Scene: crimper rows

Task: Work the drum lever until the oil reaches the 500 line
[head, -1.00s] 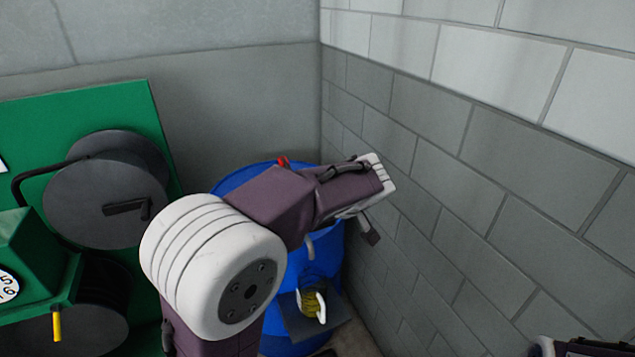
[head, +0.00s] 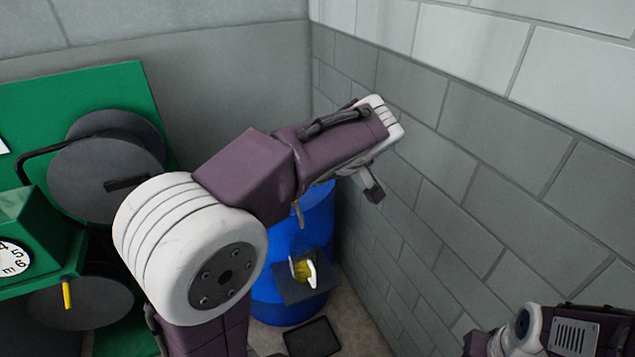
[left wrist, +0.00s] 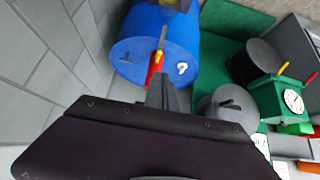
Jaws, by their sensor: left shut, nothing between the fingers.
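The blue drum (head: 305,225) stands in the corner, its top mostly hidden behind my left arm in the head view. It also shows in the left wrist view (left wrist: 190,40). A red and yellow lever (left wrist: 154,68) shows at the drum there, just beyond the shut, empty fingers of my left gripper (left wrist: 162,82); I cannot tell whether they touch. A jug (head: 303,268) with yellow oil and a white handle stands on a dark shelf (head: 293,293) at the drum's front. Its lines are too small to read. My right arm shows at lower right, its fingers not visible.
A block wall (head: 480,150) runs close along the right. A green panel (head: 120,85) with grey discs and a green machine with a dial (head: 12,258) stand at left. A dark tray (head: 312,338) lies on the floor before the drum.

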